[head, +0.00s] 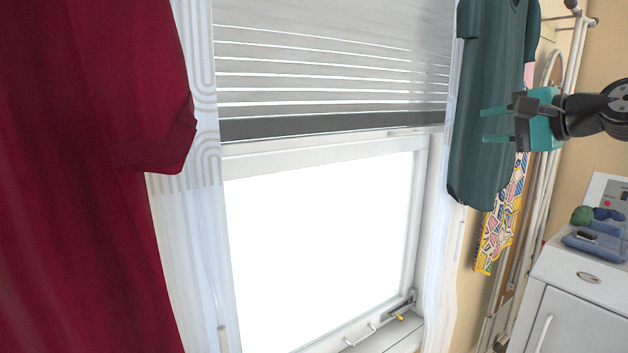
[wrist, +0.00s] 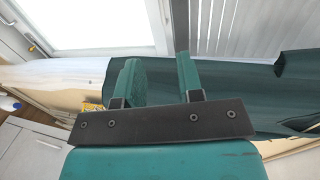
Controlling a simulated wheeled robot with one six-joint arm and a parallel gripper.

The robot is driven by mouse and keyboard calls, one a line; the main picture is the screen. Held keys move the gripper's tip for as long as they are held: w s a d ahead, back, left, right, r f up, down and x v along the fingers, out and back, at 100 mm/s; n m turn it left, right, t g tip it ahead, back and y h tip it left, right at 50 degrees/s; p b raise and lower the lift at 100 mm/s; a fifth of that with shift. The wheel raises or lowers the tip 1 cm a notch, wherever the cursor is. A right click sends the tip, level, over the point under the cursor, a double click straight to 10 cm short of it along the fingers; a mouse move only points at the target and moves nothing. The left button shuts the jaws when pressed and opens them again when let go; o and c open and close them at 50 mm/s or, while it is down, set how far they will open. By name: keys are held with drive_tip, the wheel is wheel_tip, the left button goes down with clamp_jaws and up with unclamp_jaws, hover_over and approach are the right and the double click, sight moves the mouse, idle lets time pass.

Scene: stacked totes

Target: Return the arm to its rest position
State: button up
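My gripper (head: 497,124) is at the upper right of the head view, on my dark arm that comes in from the right edge. It is teal and black and points left. Its two fingers stand apart with nothing seen between them, and they also show in the wrist view (wrist: 160,80). In the head view the gripper overlaps a hanging dark green garment (head: 478,170). The garment also lies behind the fingers in the wrist view (wrist: 240,95). I cannot tell whether they touch.
A red garment (head: 85,150) fills the left of the head view. A window (head: 320,250) with a blind (head: 330,60) is in the middle. A clothes rack (head: 545,190) stands behind the gripper.

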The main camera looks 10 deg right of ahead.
drive_tip(key=s+a+f+n+g+y, duration=0.1)
drive_tip(key=s+a+f+n+g, duration=0.2)
drive_tip(key=a, duration=0.4)
drive_tip(key=s+a+f+n+g, duration=0.2)
drive_tip(key=a+f+n, duration=0.25)
drive_tip(key=a, duration=0.25)
drive_tip(key=s+a+f+n+g+y, duration=0.1)
drive_tip(key=s+a+f+n+g, duration=0.2)
drive_tip(key=a, duration=0.5)
drive_tip(key=s+a+f+n+g+h, duration=0.1)
drive_tip(key=s+a+f+n+g, duration=0.1)
drive_tip(key=s+f+n, duration=0.3)
drive_tip(key=s+a+f+n+g+h, duration=0.2)
drive_tip(key=s+a+f+n+g, duration=0.1)
drive_tip(key=s, duration=0.9)
wheel_tip(320, 180, down, 2)
drive_tip(key=shift+a+f+n+g+h, duration=0.15)
drive_tip(key=shift+a+n+g+h, duration=0.15)
drive_tip(key=shift+n+g, duration=0.6)
